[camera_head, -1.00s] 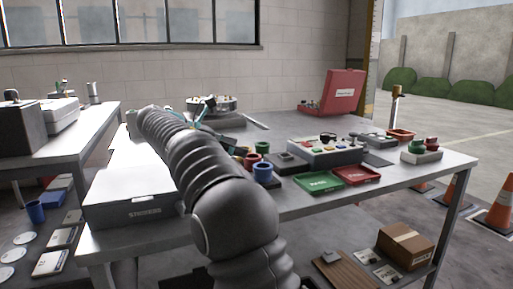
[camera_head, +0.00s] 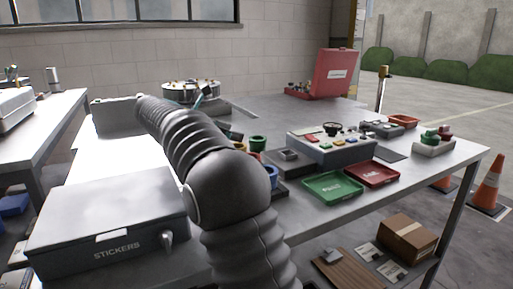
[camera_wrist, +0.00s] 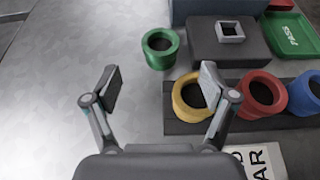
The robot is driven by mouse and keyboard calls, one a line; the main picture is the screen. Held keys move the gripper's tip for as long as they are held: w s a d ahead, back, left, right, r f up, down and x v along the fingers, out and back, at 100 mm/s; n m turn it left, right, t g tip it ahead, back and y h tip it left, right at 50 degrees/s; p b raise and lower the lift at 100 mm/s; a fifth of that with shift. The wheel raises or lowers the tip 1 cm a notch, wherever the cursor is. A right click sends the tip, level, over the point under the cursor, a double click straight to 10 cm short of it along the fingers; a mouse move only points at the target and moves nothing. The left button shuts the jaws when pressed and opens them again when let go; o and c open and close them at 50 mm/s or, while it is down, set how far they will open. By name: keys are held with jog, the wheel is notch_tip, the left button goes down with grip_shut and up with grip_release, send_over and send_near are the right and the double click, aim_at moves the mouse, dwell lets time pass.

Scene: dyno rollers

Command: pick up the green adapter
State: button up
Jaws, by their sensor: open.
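The green adapter (camera_wrist: 160,47), a short hollow ring with a dark centre, stands upright on the bare grey tabletop, beyond my fingertips in the wrist view. It also shows in the head view (camera_head: 258,143), just right of my arm. My gripper (camera_wrist: 160,90) is open and empty, its two fingers spread wide. The green adapter lies ahead of the gap between them, apart from both fingers. My right finger overlaps the yellow adapter (camera_wrist: 184,112) in the picture; whether they touch I cannot tell.
Yellow, red (camera_wrist: 259,96) and blue (camera_wrist: 307,92) adapters sit in a row on a dark strip at right. A dark block with a square metal ring (camera_wrist: 230,32) and a green tray (camera_head: 333,188) lie near. The tabletop left of the green adapter is clear.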

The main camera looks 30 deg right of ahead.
aim_at(252, 139)
jog(key=shift+b+x, duration=0.3)
jog(key=shift+x, duration=3.35)
jog(key=c, duration=1.3)
